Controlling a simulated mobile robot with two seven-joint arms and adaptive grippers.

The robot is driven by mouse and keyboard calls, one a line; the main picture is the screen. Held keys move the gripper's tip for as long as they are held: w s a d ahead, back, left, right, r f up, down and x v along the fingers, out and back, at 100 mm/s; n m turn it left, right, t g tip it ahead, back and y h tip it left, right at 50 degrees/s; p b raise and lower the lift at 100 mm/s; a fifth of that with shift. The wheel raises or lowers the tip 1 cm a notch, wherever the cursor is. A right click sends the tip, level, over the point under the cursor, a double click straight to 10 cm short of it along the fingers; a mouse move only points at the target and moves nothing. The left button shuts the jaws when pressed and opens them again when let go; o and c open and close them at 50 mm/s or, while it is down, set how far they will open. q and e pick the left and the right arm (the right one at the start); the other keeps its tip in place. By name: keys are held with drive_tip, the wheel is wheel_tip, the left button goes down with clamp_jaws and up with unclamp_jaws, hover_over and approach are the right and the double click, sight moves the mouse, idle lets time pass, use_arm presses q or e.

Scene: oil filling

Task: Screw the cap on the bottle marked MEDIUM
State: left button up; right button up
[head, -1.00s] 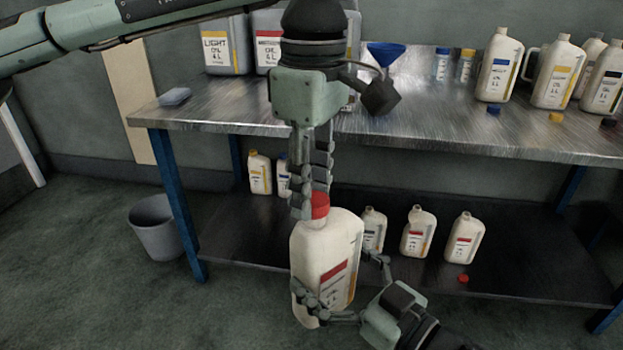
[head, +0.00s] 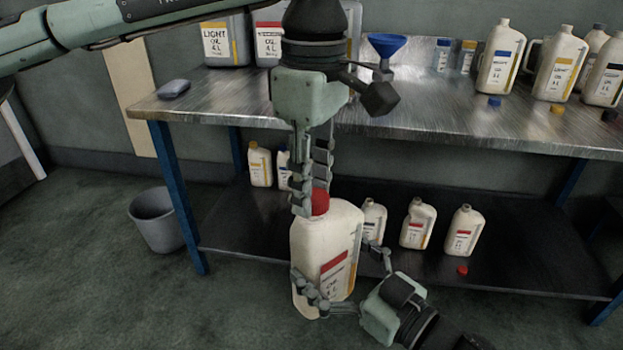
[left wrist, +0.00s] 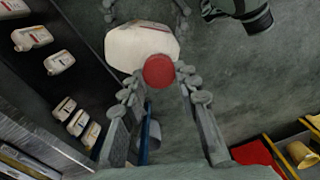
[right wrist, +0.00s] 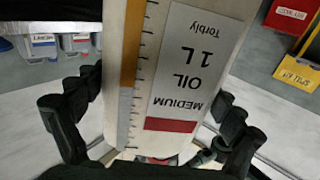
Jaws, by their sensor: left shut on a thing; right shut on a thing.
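The white bottle with a red-barred label (head: 327,250) is held upright in front of the bench. Its MEDIUM OIL 1 L label (right wrist: 185,75) fills the right wrist view. My right gripper (head: 345,285) is shut around the lower part of the bottle. The red cap (head: 320,203) sits at the bottle's mouth; it also shows in the left wrist view (left wrist: 158,71). My left gripper (head: 312,200) points down from above and is shut on the cap, with a finger on each side. The neck threads are hidden, so I cannot tell how far the cap is screwed.
A metal bench (head: 420,110) stands behind with several bottles, loose caps and a blue funnel (head: 387,46). Its lower shelf (head: 500,265) holds several small bottles and a loose red cap (head: 462,270). A grey bin (head: 158,222) stands at left. The floor in front is clear.

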drive_tip(key=shift+r, duration=0.15)
drive_tip(key=c, duration=0.5)
use_arm(q)
drive_tip(key=m, duration=0.6)
drive_tip(key=shift+d+f, duration=0.1)
drive_tip(key=shift+d, duration=0.05)
drive_tip(key=m, duration=0.7)
drive_tip(key=shift+w+d+m, duration=0.1)
drive_tip(key=shift+d+m, duration=0.05)
drive_tip(key=shift+m, duration=0.15)
drive_tip(key=m, duration=0.5)
drive_tip(key=shift+d, duration=0.1)
drive_tip(key=m, duration=0.7)
use_arm(e)
drive_tip(key=shift+c, duration=0.2)
use_arm(q)
drive_tip(key=o, duration=0.6)
drive_tip(key=shift+o, duration=0.2)
